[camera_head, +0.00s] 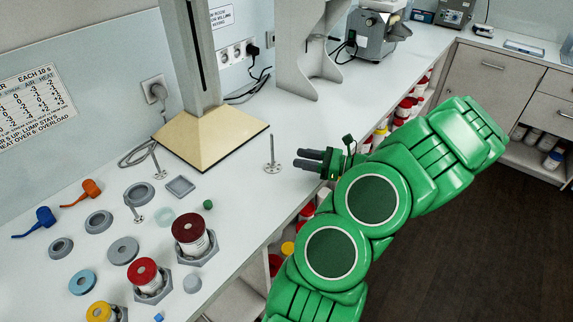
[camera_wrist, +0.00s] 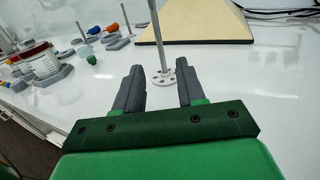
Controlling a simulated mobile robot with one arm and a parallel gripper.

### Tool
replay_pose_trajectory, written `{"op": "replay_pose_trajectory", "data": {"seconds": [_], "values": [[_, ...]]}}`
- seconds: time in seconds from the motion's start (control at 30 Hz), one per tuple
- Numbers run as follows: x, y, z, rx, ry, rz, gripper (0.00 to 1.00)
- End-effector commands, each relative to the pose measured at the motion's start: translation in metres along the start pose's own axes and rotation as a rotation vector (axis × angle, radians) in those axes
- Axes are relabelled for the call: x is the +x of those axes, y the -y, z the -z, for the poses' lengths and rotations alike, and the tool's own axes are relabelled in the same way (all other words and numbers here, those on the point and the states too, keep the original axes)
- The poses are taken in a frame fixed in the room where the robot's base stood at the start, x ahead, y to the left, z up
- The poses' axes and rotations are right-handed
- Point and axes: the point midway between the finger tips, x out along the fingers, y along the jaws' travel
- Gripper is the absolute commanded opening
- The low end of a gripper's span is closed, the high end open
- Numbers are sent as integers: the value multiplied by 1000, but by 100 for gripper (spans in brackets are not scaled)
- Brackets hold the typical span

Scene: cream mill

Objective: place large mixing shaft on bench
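A tall grey mixing shaft (camera_head: 271,151) with a round, holed disc at its foot stands upright on the white bench (camera_head: 232,182). It also shows in the wrist view (camera_wrist: 158,40), where it stands beyond my fingertips and lines up with the gap between them. It is the tallest of the shafts in view, so I take it as the large one. My gripper (camera_head: 301,159) is low over the bench, to the right of the shaft and apart from it. In the wrist view my gripper (camera_wrist: 160,74) is open, with nothing between its fingers.
Two smaller shafts (camera_head: 157,163) (camera_head: 135,212) stand to the left, among grey rings, jars with red lids (camera_head: 190,228) and a small green cap (camera_head: 208,204). A column on a tan base (camera_head: 212,138) stands behind the large shaft. Bench around the shaft's foot is clear.

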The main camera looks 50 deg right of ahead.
Motion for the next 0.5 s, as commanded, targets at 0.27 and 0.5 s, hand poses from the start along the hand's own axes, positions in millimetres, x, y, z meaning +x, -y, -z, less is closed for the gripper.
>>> {"op": "replay_pose_trajectory", "data": {"seconds": [0.27, 0.5], "values": [[8, -6, -5, -15, -9, -30, 39], [75, -55, -35, -133, -71, -253, 39]]}}
